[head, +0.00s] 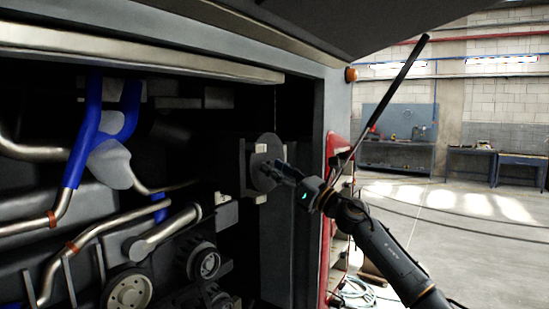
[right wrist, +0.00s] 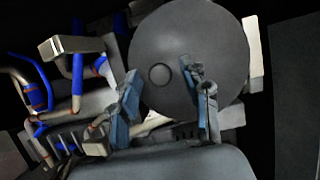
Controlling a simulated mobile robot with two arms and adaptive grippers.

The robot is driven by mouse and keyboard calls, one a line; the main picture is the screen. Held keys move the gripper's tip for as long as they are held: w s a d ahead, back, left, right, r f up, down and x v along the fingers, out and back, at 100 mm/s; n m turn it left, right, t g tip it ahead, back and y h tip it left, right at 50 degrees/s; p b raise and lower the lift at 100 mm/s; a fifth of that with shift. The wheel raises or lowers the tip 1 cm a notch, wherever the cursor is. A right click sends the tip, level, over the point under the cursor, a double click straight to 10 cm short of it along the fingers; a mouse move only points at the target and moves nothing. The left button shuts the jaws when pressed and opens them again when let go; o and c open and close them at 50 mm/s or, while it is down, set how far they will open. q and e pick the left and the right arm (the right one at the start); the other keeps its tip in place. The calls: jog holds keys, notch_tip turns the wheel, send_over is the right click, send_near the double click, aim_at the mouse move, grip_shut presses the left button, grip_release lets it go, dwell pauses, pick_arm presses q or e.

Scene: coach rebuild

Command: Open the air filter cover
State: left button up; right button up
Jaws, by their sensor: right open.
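The air filter cover (head: 265,147) is a round dark grey disc on the filter housing inside the open engine bay. In the right wrist view the cover (right wrist: 205,40) fills the upper middle, face on, with a small round knob (right wrist: 160,75) left of its centre. My right gripper (head: 279,168) is in front of the cover, reaching in from the right. In the right wrist view its blue-padded fingers (right wrist: 158,73) are open, one on each side of the knob in the picture. I cannot tell whether they touch the cover. My left gripper is not in view.
Pale clamps (head: 260,148) sit at the cover's edge. Blue hoses (head: 85,135), metal pipes and pulleys (head: 128,291) fill the bay to the left. The bay's right frame (head: 331,105) and raised hatch with its black strut (head: 390,95) are near my right arm. Open floor lies right.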

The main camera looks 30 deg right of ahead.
jog(key=shift+w+a+r, duration=0.2)
jog(key=shift+w, duration=0.1)
jog(key=shift+c, duration=0.4)
grip_shut()
